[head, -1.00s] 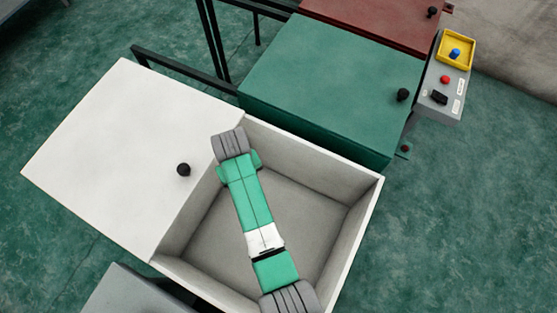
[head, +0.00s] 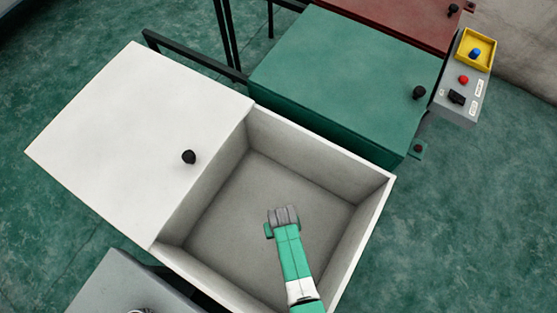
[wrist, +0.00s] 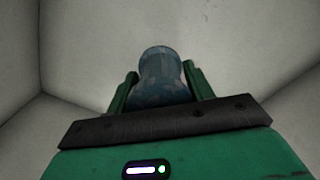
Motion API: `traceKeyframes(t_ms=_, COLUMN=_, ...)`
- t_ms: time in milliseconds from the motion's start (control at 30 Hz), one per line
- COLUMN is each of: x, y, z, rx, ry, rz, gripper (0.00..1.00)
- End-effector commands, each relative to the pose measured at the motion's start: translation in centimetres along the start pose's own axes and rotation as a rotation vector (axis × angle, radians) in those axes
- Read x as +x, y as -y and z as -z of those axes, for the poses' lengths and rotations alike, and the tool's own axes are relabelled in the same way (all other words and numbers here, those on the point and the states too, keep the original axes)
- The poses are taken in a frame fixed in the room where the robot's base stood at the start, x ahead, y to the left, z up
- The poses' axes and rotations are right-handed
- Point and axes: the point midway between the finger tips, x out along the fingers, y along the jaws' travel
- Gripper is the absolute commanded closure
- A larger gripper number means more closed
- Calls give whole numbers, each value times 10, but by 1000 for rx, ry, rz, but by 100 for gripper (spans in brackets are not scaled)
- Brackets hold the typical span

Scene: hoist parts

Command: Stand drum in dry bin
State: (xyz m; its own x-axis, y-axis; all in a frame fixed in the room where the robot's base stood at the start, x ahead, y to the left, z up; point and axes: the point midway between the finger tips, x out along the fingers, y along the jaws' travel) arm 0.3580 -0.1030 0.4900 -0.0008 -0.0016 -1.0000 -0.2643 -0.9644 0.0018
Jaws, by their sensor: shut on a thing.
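The drum (wrist: 163,75) is a blue-grey mottled cylinder with a narrowed waist. In the wrist view my gripper (wrist: 161,82) is shut on it, with one green finger on each side. Pale walls and corners surround them in that view. I cannot tell whether the drum touches the floor below it. In the head view an open bin (head: 345,250) with pale grey inner walls stands at the middle, and my arm reaches over and into it. No label shows on the bin.
A white lid (head: 140,150) with a black knob (head: 188,157) lies left of the opening. A closed green lid (head: 340,75) and a dark red lid (head: 400,18) are behind. A control box (head: 462,85) stands at the right. A grey surface (head: 120,285) is at the lower left.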

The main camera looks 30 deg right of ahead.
Motion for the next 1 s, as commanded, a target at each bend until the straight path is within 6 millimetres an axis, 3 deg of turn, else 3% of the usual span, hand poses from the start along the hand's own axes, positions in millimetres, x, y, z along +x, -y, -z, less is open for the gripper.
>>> traceKeyframes(t_ms=33, x=16, y=0, z=1, rx=0, ry=-1, rz=0, gripper=92)
traceKeyframes(t_ms=100, x=25, y=0, z=2, rx=0, ry=-1, rz=0, gripper=92)
traceKeyframes(t_ms=333, x=30, y=0, z=2, rx=0, ry=-3, rz=0, gripper=92)
traceKeyframes(t_ms=567, x=67, y=0, z=2, rx=0, ry=-1, rz=1, gripper=92)
traceKeyframes(t_ms=933, x=69, y=0, z=2, rx=0, ry=-2, rz=0, gripper=92)
traceKeyframes(t_ms=967, x=68, y=0, z=1, rx=0, ry=-1, rz=0, gripper=42)
traceKeyframes(t_ms=1000, x=68, y=0, z=1, rx=0, ry=-1, rz=0, gripper=35)
